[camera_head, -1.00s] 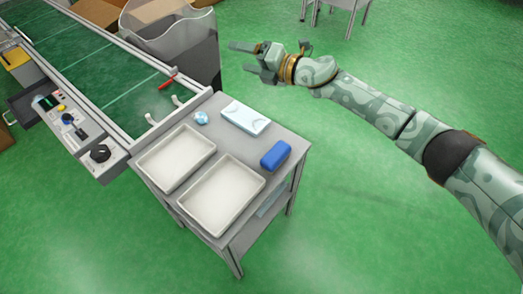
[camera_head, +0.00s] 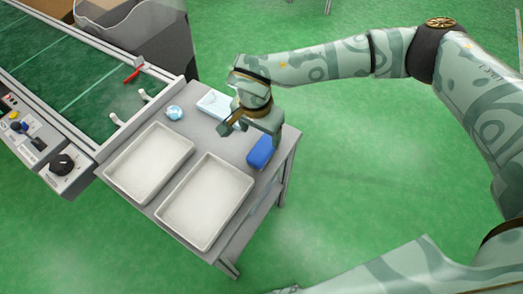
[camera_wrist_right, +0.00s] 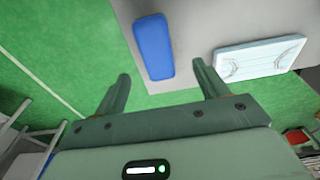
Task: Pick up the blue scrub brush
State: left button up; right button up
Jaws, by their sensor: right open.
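The blue scrub brush (camera_head: 262,153) lies on the grey table near its right edge, partly covered by my right gripper in the head view. My right gripper (camera_head: 250,136) hangs over the table, pointing down at the brush. In the right wrist view the brush (camera_wrist_right: 153,48) lies beyond and between the two spread fingers, with nothing held. The gripper is open, and no finger visibly touches the brush. My left gripper is not in view.
A pale blue and white packet (camera_head: 215,104) lies beside the brush, partly behind my gripper. Two white trays (camera_head: 150,162) (camera_head: 206,200) and a small light-blue round item (camera_head: 174,113) share the table. A green conveyor (camera_head: 75,90) adjoins on the left. Green floor (camera_head: 370,150) is open at right.

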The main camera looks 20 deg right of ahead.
aim_at(264, 147)
notch_tip(264, 147, down, 2)
jog(key=shift+f, duration=0.1)
jog(key=shift+w+d+f+b, duration=0.1)
jog(key=shift+f+b, duration=0.25)
jog(key=shift+f, duration=0.2)
jog(key=f+b, duration=0.2)
jog(key=f, duration=0.1)
jog(key=d+f+b, duration=0.1)
jog(key=f, duration=0.1)
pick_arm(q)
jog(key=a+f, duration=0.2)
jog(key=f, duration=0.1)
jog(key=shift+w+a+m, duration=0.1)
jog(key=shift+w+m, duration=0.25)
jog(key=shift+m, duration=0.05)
pick_arm(e)
jog(key=shift+r, duration=0.1)
jog(key=c, duration=1.2)
jog(key=shift+o, duration=0.2)
